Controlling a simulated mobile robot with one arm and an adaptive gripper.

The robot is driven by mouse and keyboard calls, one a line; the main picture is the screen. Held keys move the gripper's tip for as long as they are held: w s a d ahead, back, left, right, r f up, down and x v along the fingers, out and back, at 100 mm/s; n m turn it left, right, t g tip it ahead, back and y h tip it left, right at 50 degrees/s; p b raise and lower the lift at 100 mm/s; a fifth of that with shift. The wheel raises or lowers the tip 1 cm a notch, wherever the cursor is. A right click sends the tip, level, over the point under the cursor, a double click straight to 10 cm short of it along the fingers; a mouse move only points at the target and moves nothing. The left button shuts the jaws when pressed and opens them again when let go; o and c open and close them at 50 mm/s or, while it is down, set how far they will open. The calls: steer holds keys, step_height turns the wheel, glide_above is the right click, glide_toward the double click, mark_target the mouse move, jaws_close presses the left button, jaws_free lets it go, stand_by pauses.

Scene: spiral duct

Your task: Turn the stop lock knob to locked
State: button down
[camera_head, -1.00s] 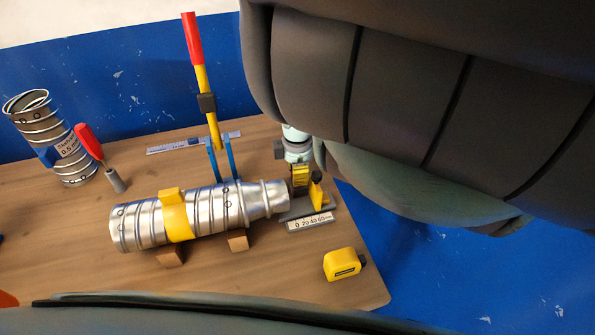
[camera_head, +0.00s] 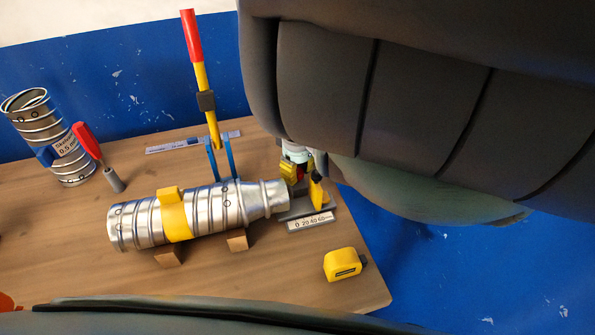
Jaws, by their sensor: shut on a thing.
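The length stop stands at the right end of the silver duct, with a grey base (camera_head: 318,214), a white scale strip (camera_head: 311,221) and a yellow upright wedge (camera_head: 319,194). My gripper (camera_head: 297,168) is over the stop, below its pale wrist, and is mostly hidden behind my arm. It is shut on a small piece at the stop, apparently the stop lock knob. A yellow block (camera_head: 289,172) and a bit of red show there, too small to tell apart clearly. The knob's marking cannot be read.
The spiral duct (camera_head: 204,211) lies on wooden blocks under a yellow strap. A lever with a red grip (camera_head: 190,35) rises behind it. A yellow tape measure (camera_head: 345,265) sits at the table's front right. A red-handled tool (camera_head: 87,141) and an upright duct (camera_head: 62,160) stand left.

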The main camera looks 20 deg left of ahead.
mark_target(298, 170)
steer(key=m, duration=0.3)
steer(key=shift+f+m+b, duration=0.1)
steer(key=shift+m+b, duration=0.2)
steer(key=shift+w+m, duration=0.1)
steer(key=shift+m, duration=1.1)
steer(key=shift+b, duration=0.3)
steer(key=c, duration=0.9)
jaws_free()
steer(key=shift+o, duration=0.2)
steer(key=shift+r, duration=0.2)
step_height(298, 170, up, 6)
steer(key=shift+w+f, duration=0.1)
steer(key=shift+w, duration=0.05)
steer(key=shift+s+r, duration=0.2)
steer(key=shift+r, duration=0.5)
